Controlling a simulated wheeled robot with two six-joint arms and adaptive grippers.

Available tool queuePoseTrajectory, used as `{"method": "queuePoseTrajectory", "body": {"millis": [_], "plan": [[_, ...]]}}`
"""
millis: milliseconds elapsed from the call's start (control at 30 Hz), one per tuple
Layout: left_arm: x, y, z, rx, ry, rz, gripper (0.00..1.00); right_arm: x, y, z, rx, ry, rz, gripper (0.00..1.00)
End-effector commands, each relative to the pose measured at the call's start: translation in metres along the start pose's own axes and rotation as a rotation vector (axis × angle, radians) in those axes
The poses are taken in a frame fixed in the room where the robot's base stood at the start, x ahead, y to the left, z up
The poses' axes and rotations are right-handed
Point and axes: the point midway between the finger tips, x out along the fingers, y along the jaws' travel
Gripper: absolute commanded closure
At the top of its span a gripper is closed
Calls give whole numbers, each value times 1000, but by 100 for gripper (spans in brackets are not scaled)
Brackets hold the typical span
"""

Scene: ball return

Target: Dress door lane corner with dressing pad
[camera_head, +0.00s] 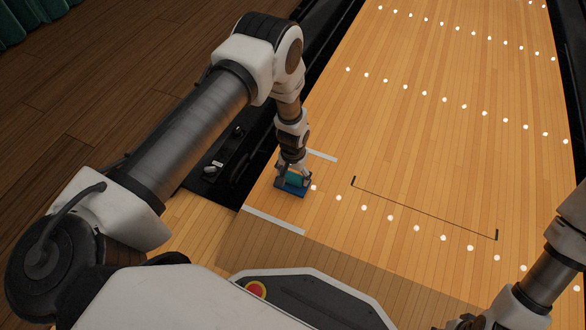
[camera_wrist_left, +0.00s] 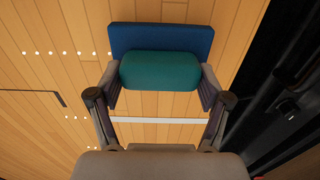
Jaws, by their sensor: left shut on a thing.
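The dressing pad shows as a blue flat base (camera_head: 287,188) with a teal rounded grip on top, at the left edge of the lane in the head view. My left gripper (camera_head: 291,170) is shut on the teal grip, and the blue base is on or just above the wood. In the left wrist view the pad's grip (camera_wrist_left: 160,71) sits between the two fingers, with the blue base beyond it. The lane (camera_head: 430,160) is pale wood with rows of white dots. My right arm enters at the lower right; its fingers are not clearly seen.
A white line (camera_head: 274,221) lies in front of the pad and a short white strip (camera_head: 322,156) behind it. A thin black bracket-shaped line (camera_head: 425,208) marks the lane to the right. A dark gutter (camera_head: 235,150) with small items runs along the left.

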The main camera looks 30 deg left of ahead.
Motion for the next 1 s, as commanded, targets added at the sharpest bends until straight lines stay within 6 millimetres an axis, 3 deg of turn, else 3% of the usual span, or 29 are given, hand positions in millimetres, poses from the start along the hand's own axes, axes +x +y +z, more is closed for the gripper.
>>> {"method": "queuePoseTrajectory", "body": {"millis": [33,667,833,1000], "plan": [[-7,3,8,1,-3,0,50,-12,0,0,-1,-1,0,57],[-6,41,90,0,-2,0,50,-68,-1,2,-9,-6,-1,57],[-4,50,109,1,-2,0,50,-76,-1,2,-9,-6,-1,57],[0,52,112,-1,1,0,50,-75,-1,2,-9,-6,-1,57]]}}
